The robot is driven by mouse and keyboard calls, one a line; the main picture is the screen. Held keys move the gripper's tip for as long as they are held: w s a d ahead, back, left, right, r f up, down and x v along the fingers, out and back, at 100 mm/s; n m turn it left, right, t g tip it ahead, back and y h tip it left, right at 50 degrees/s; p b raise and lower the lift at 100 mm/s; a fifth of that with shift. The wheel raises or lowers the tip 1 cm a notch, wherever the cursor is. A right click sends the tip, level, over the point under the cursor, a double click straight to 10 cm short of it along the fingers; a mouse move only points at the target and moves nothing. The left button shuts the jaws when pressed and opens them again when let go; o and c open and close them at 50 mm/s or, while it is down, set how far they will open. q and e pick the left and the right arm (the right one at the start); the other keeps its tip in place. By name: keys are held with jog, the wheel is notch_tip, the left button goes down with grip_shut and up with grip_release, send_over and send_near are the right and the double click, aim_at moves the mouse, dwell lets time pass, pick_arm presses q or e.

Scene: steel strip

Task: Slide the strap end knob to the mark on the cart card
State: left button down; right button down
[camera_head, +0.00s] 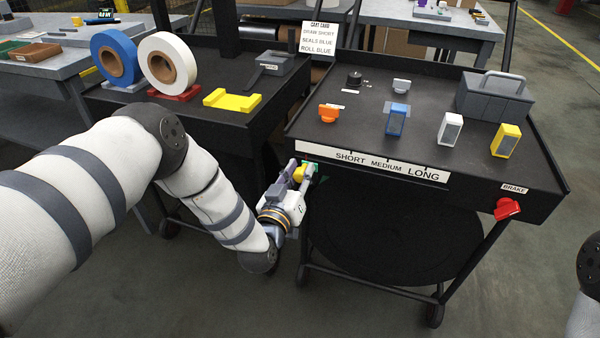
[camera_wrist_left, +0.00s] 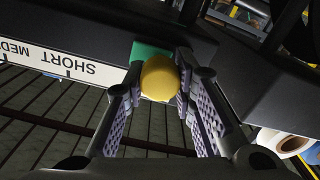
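The yellow strap end knob (camera_head: 299,172) is at the left end of the right cart's front edge, beside a green piece (camera_head: 311,168). My left gripper (camera_head: 298,174) is there. In the left wrist view its fingers lie against both sides of the knob (camera_wrist_left: 159,78), with the green piece (camera_wrist_left: 150,50) behind. The label strip (camera_head: 375,163) reads SHORT, MEDIUM, LONG from left to right, with small ticks; the knob is left of SHORT. The cart card (camera_head: 319,38) reads DRAW SHORT, SEALS BLUE, ROLL BLUE. My right gripper is out of view.
The right cart (camera_head: 440,90) carries an orange piece (camera_head: 329,112), blue (camera_head: 397,119), white (camera_head: 449,128) and yellow (camera_head: 505,141) blocks, and a grey toolbox (camera_head: 494,97). A red brake knob (camera_head: 507,209) is at its right front. The left cart holds blue (camera_head: 114,57) and white (camera_head: 168,60) rolls.

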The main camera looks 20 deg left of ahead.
pick_arm(q)
jog(key=d, duration=1)
jog(key=shift+s+b, duration=0.2)
jog(key=shift+b, duration=0.15)
jog(key=c, duration=1.3)
grip_release()
jog(key=s, duration=1.2)
jog(key=shift+a, duration=0.2)
